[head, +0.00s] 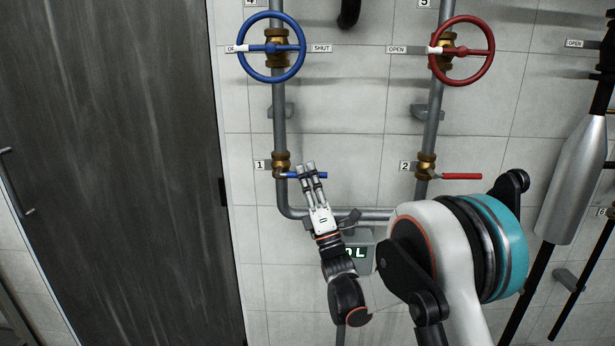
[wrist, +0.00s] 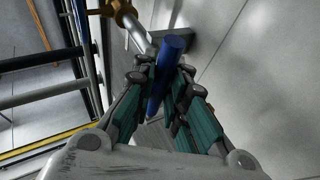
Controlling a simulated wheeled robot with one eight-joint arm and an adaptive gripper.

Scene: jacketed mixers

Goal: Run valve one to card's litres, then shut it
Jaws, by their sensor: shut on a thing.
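Valve one (head: 281,163) is a brass valve on the left vertical pipe, beside a plate marked 1. Its blue lever (head: 321,175) points right, level and across the pipe. My gripper (head: 310,175) reaches up from below and is shut on this lever. In the wrist view the blue lever (wrist: 172,50) lies between the fingers of my gripper (wrist: 162,78). A display (head: 357,252) below the pipes shows "L" after what looks like a 0; its left part is hidden behind my arm. I cannot make out a card.
Valve two (head: 426,164) with a red lever (head: 462,176) is to the right. A blue handwheel (head: 272,76) and a red handwheel (head: 467,52) are above. A dark door (head: 110,170) is at left, and a silver cylinder (head: 573,185) at right.

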